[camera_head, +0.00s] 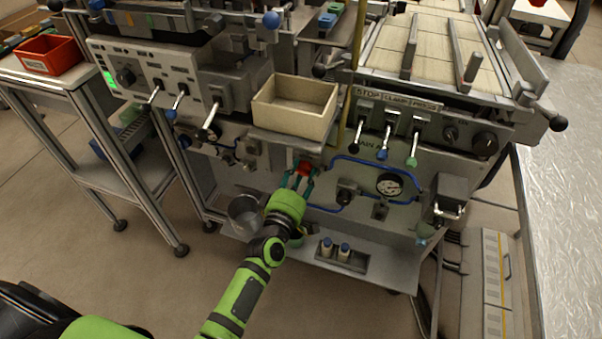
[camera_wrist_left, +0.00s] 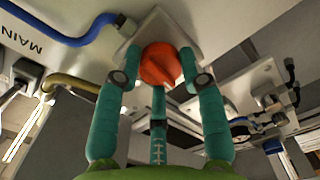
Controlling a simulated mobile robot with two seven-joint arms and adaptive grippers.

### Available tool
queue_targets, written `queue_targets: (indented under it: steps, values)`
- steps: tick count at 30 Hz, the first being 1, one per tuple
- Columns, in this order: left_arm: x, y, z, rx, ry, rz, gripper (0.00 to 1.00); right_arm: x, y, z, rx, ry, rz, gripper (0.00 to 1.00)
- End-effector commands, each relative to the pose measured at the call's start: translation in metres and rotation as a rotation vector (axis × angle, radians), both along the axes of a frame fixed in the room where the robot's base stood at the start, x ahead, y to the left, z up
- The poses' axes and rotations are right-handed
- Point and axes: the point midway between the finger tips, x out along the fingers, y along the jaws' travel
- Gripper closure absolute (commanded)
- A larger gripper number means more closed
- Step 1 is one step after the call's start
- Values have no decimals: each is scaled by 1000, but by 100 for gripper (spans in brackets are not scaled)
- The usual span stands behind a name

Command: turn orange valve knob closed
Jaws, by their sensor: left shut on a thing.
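The orange valve knob (camera_wrist_left: 160,66) sits on a square pale plate on the machine's front panel. In the head view the knob (camera_head: 305,168) is a small red-orange patch below the beige bin. My left gripper (camera_head: 302,181) reaches up to it from below. In the left wrist view the teal fingers of my left gripper (camera_wrist_left: 160,58) are closed around the knob, one on each side and a third below. The fingers hide part of the knob's sides. A raised grip ridge shows slanted across its face. My right gripper is not in view.
A beige bin (camera_head: 295,104) juts out just above the knob. A blue hose (camera_head: 345,160) and a pressure gauge (camera_head: 390,184) are to the right. A metal cup (camera_head: 244,213) stands left of my gripper.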

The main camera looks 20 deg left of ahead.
Motion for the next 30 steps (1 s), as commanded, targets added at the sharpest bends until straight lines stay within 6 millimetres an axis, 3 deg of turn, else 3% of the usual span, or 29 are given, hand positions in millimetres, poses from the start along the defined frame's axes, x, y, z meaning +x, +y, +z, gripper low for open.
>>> queue_targets:
  steps: [9,25,26,27,30]
  values:
    - [1,0,1,-117,1,0,92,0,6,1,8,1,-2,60]
    - [1,0,2,-140,2,0,92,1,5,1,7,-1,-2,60]
    - [1,0,2,-140,2,0,56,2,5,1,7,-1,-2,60]
    - [1,0,2,-140,2,0,40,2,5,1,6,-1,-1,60]
    - [1,0,1,-140,2,0,36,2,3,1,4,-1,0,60]
